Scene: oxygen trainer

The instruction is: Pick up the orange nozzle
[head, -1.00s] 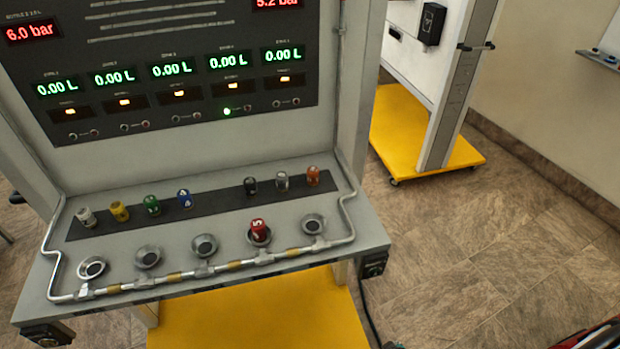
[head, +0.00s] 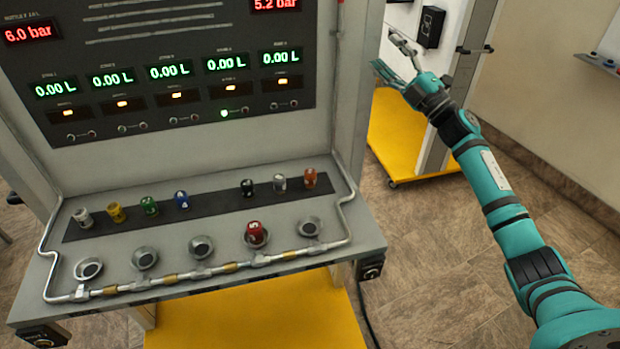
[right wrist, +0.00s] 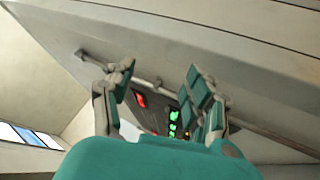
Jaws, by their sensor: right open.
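The orange nozzle (head: 309,178) stands upright at the right end of the dark strip on the trainer's shelf, beside the grey nozzle (head: 280,183). My right gripper (head: 388,52) is open and empty. It is raised to the right of the trainer panel, above and apart from the orange nozzle. In the right wrist view its fingers (right wrist: 160,90) are spread, with the panel's lit displays between them and no nozzle to be seen. My left gripper is in neither view.
Black (head: 247,187), blue (head: 182,199), green (head: 149,205), yellow (head: 116,212) and white (head: 83,217) nozzles stand on the strip (head: 215,202). A red nozzle (head: 255,232) sits in one of several round sockets along the front. A metal pipe (head: 340,205) edges the shelf.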

